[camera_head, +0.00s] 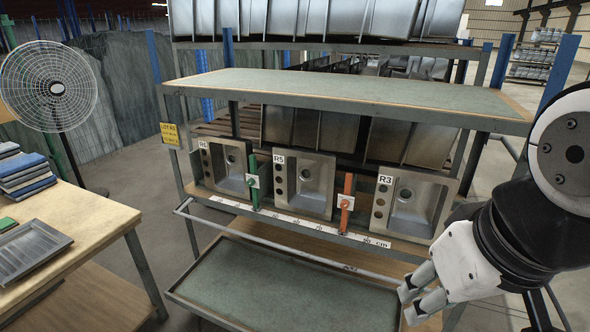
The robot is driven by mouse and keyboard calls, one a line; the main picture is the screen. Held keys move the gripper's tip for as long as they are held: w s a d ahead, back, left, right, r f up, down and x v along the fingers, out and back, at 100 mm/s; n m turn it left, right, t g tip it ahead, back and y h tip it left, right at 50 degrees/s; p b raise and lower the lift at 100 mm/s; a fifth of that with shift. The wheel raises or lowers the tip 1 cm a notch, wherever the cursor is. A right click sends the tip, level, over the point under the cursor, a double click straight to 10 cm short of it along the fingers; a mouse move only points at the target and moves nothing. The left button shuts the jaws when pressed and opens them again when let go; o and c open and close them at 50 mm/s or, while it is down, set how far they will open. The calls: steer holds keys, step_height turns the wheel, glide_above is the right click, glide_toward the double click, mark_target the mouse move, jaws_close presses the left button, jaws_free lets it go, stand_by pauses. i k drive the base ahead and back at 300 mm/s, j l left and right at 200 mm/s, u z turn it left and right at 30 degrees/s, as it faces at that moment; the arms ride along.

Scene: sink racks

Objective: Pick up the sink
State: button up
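Three steel sinks stand tilted in a row on the rack's middle shelf. The left sink (222,166) has a tag that is partly cut off from clear reading. The middle sink (302,185) is tagged R5. The right sink (413,204) is tagged R3. Each has a basin with a drain and round holes along its left side. My gripper (407,305) is at the lower right, in front of and below the R3 sink and apart from it. Its fingers point left, with a small gap between them, and nothing shows in them.
A green divider (252,181) and an orange divider (346,203) stand between the sinks. A rail (290,245) and a lower tray (290,285) project in front. A table (75,215) and a fan (57,88) are at left. The upper shelf (350,92) overhangs the sinks.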

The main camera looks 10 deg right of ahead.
mark_target(227, 177)
steer(key=i+j, duration=0.3)
steer(key=j, duration=0.2)
steer(key=i+j, duration=0.25)
steer(key=j, duration=0.2)
steer(key=i+j, duration=0.3)
steer(key=j, duration=0.2)
steer(key=i+j+u, duration=0.1)
steer(key=i+j, duration=0.15)
steer(key=j, duration=0.25)
steer(key=i+j, duration=0.3)
steer(key=j, duration=0.15)
steer(key=i+j, duration=0.3)
steer(key=j, duration=0.15)
